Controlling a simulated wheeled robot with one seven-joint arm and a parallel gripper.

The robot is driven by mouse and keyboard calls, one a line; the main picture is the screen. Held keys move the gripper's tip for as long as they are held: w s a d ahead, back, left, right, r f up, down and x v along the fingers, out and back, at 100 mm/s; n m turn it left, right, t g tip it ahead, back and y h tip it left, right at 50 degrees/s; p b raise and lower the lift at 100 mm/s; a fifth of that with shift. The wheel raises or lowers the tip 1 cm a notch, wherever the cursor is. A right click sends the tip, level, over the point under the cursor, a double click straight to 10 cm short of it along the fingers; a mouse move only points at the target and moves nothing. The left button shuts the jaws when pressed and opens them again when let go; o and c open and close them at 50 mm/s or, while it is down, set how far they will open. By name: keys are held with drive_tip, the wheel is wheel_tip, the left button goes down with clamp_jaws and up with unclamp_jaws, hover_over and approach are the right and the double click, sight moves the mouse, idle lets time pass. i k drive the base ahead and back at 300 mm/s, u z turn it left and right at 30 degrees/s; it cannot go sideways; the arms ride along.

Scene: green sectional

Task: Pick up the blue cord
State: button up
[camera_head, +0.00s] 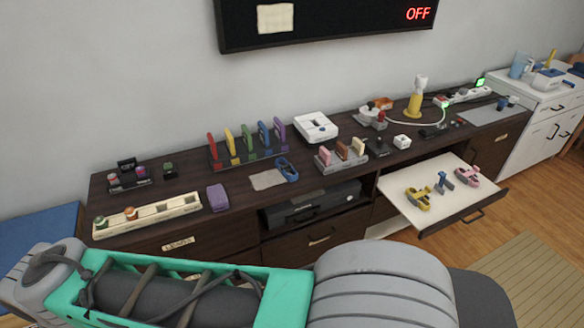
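A blue looped item (286,169), which looks like a coiled cord, lies on the dark cabinet top just right of a small greyish-beige cloth or mat (267,180). A smaller blue item (442,184) stands on the white pull-out shelf, between a yellow item (418,198) and a pink item (467,176). I cannot tell whether that one is a cord. My arm, teal and grey, crosses the bottom of the view. My gripper is not in view.
The long dark cabinet (185,178) bears a rack (249,161) of upright coloured pieces, a purple item (217,197), a pale slotted tray (147,216) and a white box (316,127). The pull-out shelf (400,188) juts forward at right. A wall display reads OFF.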

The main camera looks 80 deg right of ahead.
sight(283, 170)
drive_tip(key=z, duration=0.95)
drive_tip(key=i, duration=0.85)
drive_tip(key=z, duration=0.95)
